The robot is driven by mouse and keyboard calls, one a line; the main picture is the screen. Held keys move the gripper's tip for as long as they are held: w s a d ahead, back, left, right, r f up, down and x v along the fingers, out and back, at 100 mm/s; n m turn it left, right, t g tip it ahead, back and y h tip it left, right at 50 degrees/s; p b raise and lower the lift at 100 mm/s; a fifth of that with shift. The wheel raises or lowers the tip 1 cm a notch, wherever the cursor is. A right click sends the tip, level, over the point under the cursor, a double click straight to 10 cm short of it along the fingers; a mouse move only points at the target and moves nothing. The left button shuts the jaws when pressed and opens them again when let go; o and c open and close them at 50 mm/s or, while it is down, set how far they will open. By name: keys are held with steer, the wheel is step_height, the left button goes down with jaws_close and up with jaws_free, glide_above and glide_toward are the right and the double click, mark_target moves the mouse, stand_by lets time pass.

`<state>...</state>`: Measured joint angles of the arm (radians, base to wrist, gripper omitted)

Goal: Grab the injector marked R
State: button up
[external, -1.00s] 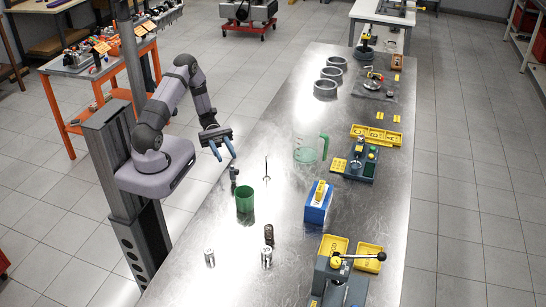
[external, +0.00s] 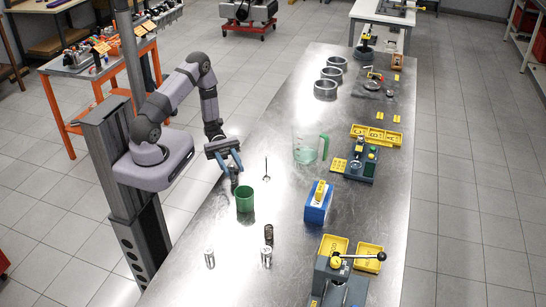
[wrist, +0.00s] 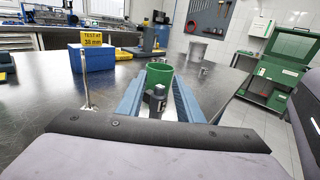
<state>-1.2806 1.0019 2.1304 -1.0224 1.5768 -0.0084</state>
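A small dark upright part with a grey side piece (external: 234,178), perhaps an injector, stands just below the fingertips. In the wrist view this part (wrist: 157,101) shows between the two blue fingers, with a light mark I cannot read for sure. The fingers do not visibly pinch it. Other small upright parts are a dark one (external: 268,235) and two silvery cylinders (external: 209,258) (external: 267,258) nearer the front. I cannot make out any R.
The green cup (external: 245,200) stands close behind the part in the wrist view. A thin upright rod (external: 266,170) is nearby. A blue box with a yellow label (external: 318,205), a clear jug (external: 306,151) and a press (external: 340,281) stand farther right.

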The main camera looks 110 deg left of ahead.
mark_target(235, 172)
steer(key=shift+p+x, duration=0.55)
steer(key=shift+x, duration=1.3)
steer(key=shift+a, duration=0.1)
steer(key=shift+c, duration=0.2)
jaws_close()
steer(key=shift+r, duration=0.1)
step_height(235, 172, up, 10)
steer(key=b, duration=0.1)
